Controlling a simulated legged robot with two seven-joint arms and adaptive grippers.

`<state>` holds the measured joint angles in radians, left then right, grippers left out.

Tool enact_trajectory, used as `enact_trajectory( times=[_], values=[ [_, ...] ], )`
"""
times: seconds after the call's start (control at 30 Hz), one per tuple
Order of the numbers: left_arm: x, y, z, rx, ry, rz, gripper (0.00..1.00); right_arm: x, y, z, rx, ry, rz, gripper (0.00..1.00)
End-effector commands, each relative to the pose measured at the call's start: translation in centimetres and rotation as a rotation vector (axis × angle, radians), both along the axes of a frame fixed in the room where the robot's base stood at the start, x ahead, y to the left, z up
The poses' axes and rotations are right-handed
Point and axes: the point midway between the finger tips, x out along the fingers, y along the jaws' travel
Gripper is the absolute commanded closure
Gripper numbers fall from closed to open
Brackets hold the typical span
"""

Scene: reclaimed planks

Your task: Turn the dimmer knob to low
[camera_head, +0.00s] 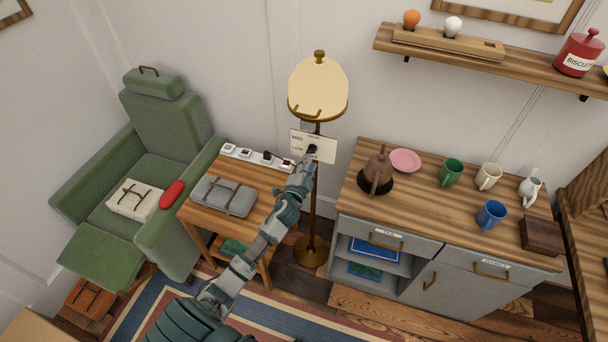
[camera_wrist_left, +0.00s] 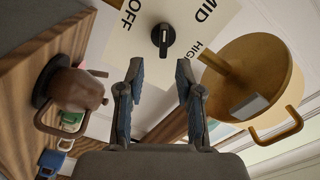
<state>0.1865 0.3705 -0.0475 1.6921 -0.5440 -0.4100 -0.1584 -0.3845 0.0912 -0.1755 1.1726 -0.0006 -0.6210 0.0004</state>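The dimmer plate (camera_head: 325,147) is a cream panel mounted at the lamp stand, with printed labels. In the left wrist view the plate (camera_wrist_left: 180,14) shows OFF, MID and HIGH; no LOW label is within that view. The black dimmer knob (camera_wrist_left: 163,38) is at its middle, with a pale mark; I cannot tell which label it points to. In the head view the knob (camera_head: 312,149) is partly covered by my left gripper (camera_head: 308,160). In the wrist view my left gripper (camera_wrist_left: 159,76) is open and empty, fingers apart, short of the knob. My right gripper is out of view.
The lamp (camera_head: 318,88) stands above the plate. A side table (camera_head: 255,217) with a grey case (camera_head: 224,196) and a power strip (camera_head: 256,158) is left. A cabinet (camera_head: 420,215) with a brown kettle (camera_head: 377,172), a pink plate (camera_head: 405,160) and mugs is right.

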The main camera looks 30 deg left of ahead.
Motion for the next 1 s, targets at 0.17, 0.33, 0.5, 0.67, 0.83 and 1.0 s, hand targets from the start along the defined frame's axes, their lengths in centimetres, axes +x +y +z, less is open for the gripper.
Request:
enact_trajectory(
  times=[0.17,0.33,0.5,0.67,0.83,1.0],
  values=[
    [-3.8,-0.9,-0.2,-0.001,0.002,0.000,0.65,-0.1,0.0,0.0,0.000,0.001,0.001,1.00],
    [-5.8,-1.4,-0.2,-0.001,0.002,0.000,0.65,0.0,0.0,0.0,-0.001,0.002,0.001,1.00],
    [-6.4,-1.6,-0.1,0.000,0.001,0.000,0.65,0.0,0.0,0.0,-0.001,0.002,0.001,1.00],
    [-6.3,-1.6,-0.1,0.000,0.001,0.000,0.65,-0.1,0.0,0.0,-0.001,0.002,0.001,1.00],
    [-6.3,-1.6,-0.1,0.000,0.001,0.000,0.65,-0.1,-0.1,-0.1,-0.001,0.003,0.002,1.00],
    [-6.4,-1.6,-0.7,-0.008,0.012,0.001,0.65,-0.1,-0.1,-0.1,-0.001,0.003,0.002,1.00]
  ],
)
